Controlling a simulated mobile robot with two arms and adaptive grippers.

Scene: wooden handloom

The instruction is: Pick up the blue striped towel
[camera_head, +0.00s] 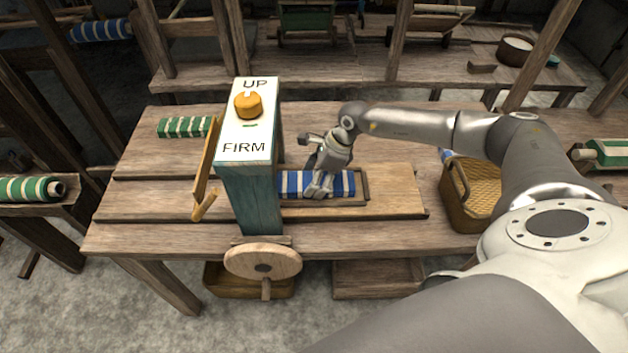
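The blue and white striped towel (341,184) lies rolled in a shallow wooden tray (364,199) on the table, just right of the teal post. My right gripper (319,190) points down over the middle of the towel, with its fingers at or around it. I cannot tell whether the fingers are closed on it. The towel appears to rest in the tray, and its left end is partly hidden by the post. My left gripper is not in view.
A teal post (252,195) with a white "UP / FIRM" top and orange knob (248,104) stands left of the towel. A wooden wheel (262,261) is at its front. A wicker basket (474,196) sits right. A green striped roll (186,127) lies at back left.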

